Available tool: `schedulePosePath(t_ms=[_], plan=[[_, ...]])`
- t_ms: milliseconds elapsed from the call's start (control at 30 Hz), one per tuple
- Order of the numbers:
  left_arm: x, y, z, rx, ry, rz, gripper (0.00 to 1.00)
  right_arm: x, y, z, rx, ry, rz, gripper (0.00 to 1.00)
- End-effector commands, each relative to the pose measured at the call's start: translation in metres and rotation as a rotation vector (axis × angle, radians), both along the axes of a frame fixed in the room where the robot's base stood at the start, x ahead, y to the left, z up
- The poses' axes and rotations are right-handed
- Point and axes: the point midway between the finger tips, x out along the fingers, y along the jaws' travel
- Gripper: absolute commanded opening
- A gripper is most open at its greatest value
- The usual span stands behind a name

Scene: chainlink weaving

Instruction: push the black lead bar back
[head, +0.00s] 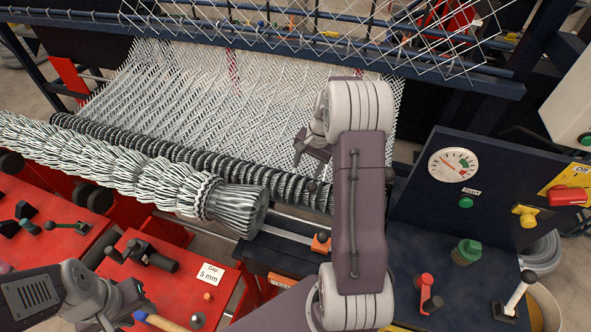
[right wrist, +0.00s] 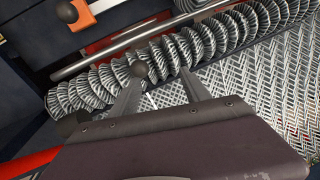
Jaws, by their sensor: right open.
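My right gripper (head: 309,168) hangs over the edge of the woven mesh, by the dark spiral roller; it also shows in the right wrist view (right wrist: 160,88). Its two fingers are apart. A dark ball knob (right wrist: 140,70) shows between the fingertips in the right wrist view, in front of the spiral coils; I cannot tell whether the fingers touch it. This knob may be the end of the black lead bar, whose shaft is mostly hidden. My left gripper (head: 108,310) is low at the left, beside the red machine; its jaws are unclear.
A spiral roller (head: 180,150) and a thick wire bundle (head: 120,170) cross the left side. An orange block (head: 320,243) with a dark knob sits below the roller. A navy panel (head: 465,175) with a gauge stands right. A wooden handle (head: 165,323) lies near my left gripper.

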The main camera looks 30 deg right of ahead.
Motion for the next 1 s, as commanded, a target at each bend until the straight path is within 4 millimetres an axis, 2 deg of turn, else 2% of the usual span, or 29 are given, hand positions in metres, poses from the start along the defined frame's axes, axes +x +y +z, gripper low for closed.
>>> schedulePosePath(t_ms=[33,133,333,700,833,1000], plan=[[0.000,0.000,0.002,0.000,0.001,0.000,0.36,-0.008,-0.008,-0.005,0.008,0.014,-0.026,0.55],[-0.001,0.000,0.002,0.000,0.001,0.000,0.36,-0.014,-0.017,-0.008,0.012,0.021,-0.052,0.55],[-0.001,0.000,0.003,0.000,0.001,0.000,0.36,-0.014,-0.017,-0.015,0.013,0.023,-0.054,0.55],[0.000,0.000,0.015,0.000,0.001,0.000,0.36,-0.003,-0.010,-0.084,0.013,0.023,-0.052,0.55],[0.000,0.000,0.017,0.000,0.001,0.000,0.36,-0.001,-0.010,-0.095,0.011,0.022,-0.052,0.55],[0.000,0.000,0.016,0.000,0.001,0.000,0.36,-0.001,-0.010,-0.097,0.009,0.020,-0.052,0.55]])
